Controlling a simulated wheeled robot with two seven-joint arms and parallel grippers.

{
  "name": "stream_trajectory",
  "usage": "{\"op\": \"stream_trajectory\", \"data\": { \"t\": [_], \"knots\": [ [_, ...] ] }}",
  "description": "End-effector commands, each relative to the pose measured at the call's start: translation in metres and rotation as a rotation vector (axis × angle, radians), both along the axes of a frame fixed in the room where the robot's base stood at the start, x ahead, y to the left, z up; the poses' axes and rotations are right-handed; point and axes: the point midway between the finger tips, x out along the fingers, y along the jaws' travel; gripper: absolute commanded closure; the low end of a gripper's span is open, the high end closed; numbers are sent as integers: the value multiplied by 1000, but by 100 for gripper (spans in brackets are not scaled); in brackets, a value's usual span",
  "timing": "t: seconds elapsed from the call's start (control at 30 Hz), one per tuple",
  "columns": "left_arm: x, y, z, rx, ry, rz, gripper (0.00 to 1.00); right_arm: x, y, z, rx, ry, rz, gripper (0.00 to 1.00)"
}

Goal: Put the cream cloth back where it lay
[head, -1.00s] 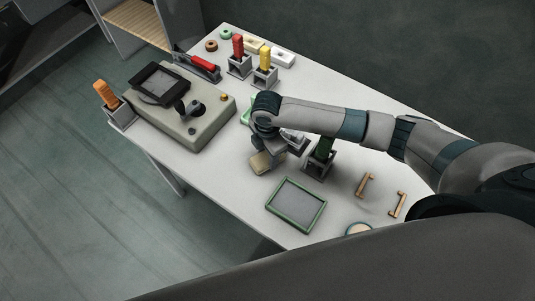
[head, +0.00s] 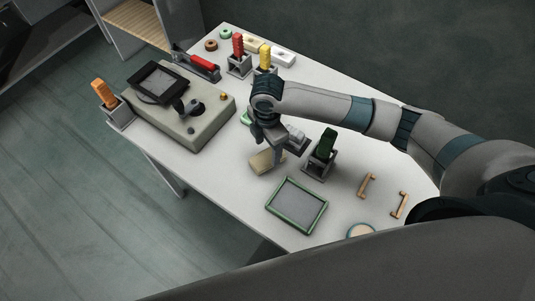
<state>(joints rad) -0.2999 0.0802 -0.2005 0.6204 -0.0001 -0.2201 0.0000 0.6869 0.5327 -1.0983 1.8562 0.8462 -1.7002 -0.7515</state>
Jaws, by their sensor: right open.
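The cream cloth (head: 262,162) is a small folded pad lying on the white table (head: 215,168), between the beige machine and the green-rimmed tray. My right gripper (head: 277,153) is open just above the cloth, pointing down, and its fingers overlap the cloth's back edge in the picture. I cannot tell whether they touch it. My left gripper is not in view.
A green-rimmed tray (head: 296,206) lies in front. A holder with a dark green handle (head: 327,145) stands close to the right of my gripper. The beige machine (head: 190,128) stands left. Two wooden handles (head: 367,186) lie right. The table left of the cloth is clear.

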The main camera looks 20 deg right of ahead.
Motion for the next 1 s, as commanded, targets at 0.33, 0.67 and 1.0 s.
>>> {"op": "stream_trajectory", "data": {
  "t": [0.33,0.67,1.0],
  "knots": [
    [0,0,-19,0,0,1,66,1,1,56,1,-2,1,39],
    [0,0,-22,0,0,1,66,0,0,73,1,1,0,39],
    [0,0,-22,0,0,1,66,0,0,72,0,1,0,39]
  ]
}}
